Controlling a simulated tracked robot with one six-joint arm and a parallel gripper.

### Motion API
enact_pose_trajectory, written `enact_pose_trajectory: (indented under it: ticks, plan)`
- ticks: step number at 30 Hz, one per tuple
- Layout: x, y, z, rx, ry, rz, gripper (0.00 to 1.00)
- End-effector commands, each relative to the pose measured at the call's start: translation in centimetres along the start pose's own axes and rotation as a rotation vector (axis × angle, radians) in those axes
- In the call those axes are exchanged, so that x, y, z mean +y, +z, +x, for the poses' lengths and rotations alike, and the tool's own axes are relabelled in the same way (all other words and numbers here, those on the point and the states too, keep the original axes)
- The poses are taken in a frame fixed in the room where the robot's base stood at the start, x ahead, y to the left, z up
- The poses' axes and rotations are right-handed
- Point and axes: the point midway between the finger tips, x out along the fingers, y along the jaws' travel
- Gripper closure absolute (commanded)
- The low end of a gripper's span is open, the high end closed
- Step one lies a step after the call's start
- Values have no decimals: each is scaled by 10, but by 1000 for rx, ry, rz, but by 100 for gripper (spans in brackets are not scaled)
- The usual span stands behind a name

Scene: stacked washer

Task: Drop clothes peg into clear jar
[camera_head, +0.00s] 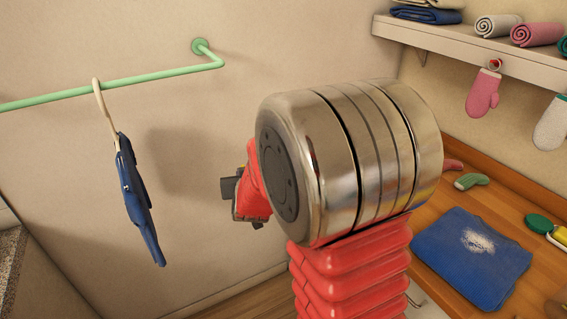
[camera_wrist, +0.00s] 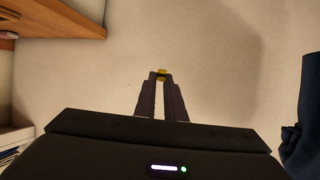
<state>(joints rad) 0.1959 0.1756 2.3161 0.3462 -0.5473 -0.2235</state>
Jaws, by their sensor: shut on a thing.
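My gripper (camera_wrist: 161,80) is shut on a small yellow thing (camera_wrist: 162,71), likely the clothes peg. Only its end shows at the fingertips in the wrist view, against the plain wall; the rest is hidden between the fingers. In the head view my arm's large metal joint stands in front, and the held thing cannot be made out there. I cannot make out a clear jar in either view.
A blue garment (camera_head: 138,198) hangs from a green rail (camera_head: 110,89) at left. The wooden counter (camera_head: 480,205) at right holds a blue cloth (camera_head: 455,265) with a white patch and a green sock (camera_head: 471,181). A shelf (camera_head: 450,44) with rolled towels and hanging mittens is above it.

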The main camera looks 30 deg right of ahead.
Motion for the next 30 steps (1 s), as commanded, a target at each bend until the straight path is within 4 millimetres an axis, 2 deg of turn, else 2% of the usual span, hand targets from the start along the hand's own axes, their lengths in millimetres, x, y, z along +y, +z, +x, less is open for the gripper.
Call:
enact_pose_trajectory:
  ticks: [1, 6, 9, 12, 17, 30]
  plan:
    - [-23, 7, -2, -3, -49, -23, 100]
    - [-89, 27, -16, -3, -201, -85, 100]
    - [-120, 39, -25, -1, -276, -115, 100]
    - [-141, 48, -33, -2, -328, -137, 100]
    - [-154, 53, -38, 0, -361, -150, 100]
    - [-153, 53, -38, 1, -359, -150, 100]
